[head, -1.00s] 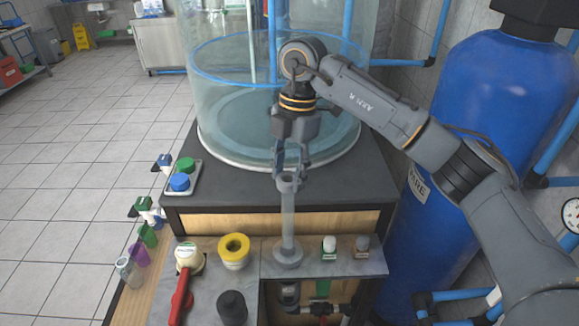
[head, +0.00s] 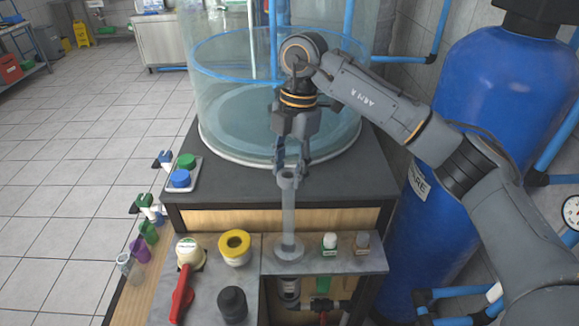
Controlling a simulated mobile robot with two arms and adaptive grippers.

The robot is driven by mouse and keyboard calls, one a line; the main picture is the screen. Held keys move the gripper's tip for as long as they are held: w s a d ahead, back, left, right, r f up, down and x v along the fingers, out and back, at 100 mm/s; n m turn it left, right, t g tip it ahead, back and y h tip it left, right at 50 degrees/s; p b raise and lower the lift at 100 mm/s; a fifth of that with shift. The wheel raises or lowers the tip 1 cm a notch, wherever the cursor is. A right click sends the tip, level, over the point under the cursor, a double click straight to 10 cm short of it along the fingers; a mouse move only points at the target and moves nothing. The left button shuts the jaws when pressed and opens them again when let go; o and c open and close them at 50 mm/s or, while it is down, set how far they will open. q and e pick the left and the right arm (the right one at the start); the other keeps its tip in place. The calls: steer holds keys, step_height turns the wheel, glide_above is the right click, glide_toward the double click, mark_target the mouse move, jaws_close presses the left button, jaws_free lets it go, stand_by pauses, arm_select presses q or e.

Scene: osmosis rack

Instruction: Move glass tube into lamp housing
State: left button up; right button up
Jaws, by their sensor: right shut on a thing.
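My right gripper (head: 290,168) points down above the work surface, its fingers shut on the top end of a slim upright piece. That piece has a grey ring-like top (head: 288,180) and a pale, see-through shaft, which I take as the glass tube (head: 288,208). Its lower end meets a round grey flanged base (head: 289,249), which looks like the lamp housing. The tube stands about upright over the base's middle. I cannot tell how deep it sits in the base. My left gripper is not in view.
A large clear tank (head: 230,110) stands behind; a blue tank (head: 490,90) is at right.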

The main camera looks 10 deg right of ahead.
steer(key=shift+f+b, duration=1.45)
steer(key=shift+f, duration=0.75)
steer(key=b, duration=0.4)
glide_toward(290, 237)
steer(key=shift+w+a+f+b, duration=0.4)
steer(key=shift+a+f+b, duration=0.2)
steer(key=shift+f, duration=0.15)
steer(key=shift+f+b, duration=2.35)
steer(key=shift+f, duration=1.5)
steer(key=shift+f, duration=0.15)
steer(key=shift+f+b, duration=0.85)
steer(key=shift+f, duration=0.4)
